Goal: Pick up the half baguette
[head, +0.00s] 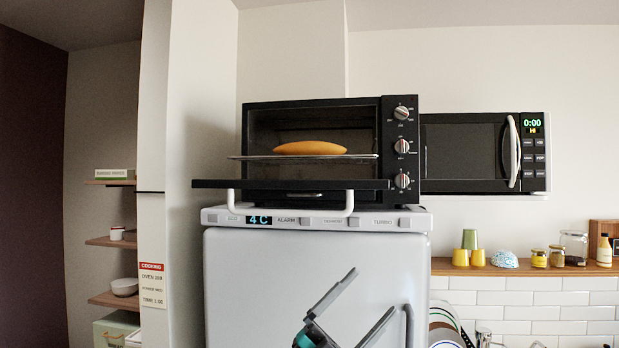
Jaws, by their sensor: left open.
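The half baguette (310,148) is a golden-brown loaf lying on the wire rack (255,157) of the black toaster oven (262,110). The oven door (330,184) is folded down open, with its white handle hanging below the front edge. The rack appears to reach out of the cavity over the door. My left gripper (374,290) is at the bottom of the head view, well below the loaf and in front of the white fridge. Its two dark fingers are apart with nothing between them. My right gripper is not in view.
The oven stands on the white fridge (255,270). A black microwave (470,152) is on the right, above a wooden shelf (480,268) with cups and jars. A pale wall column (183,180) stands close on the left. The space in front of the loaf looks clear.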

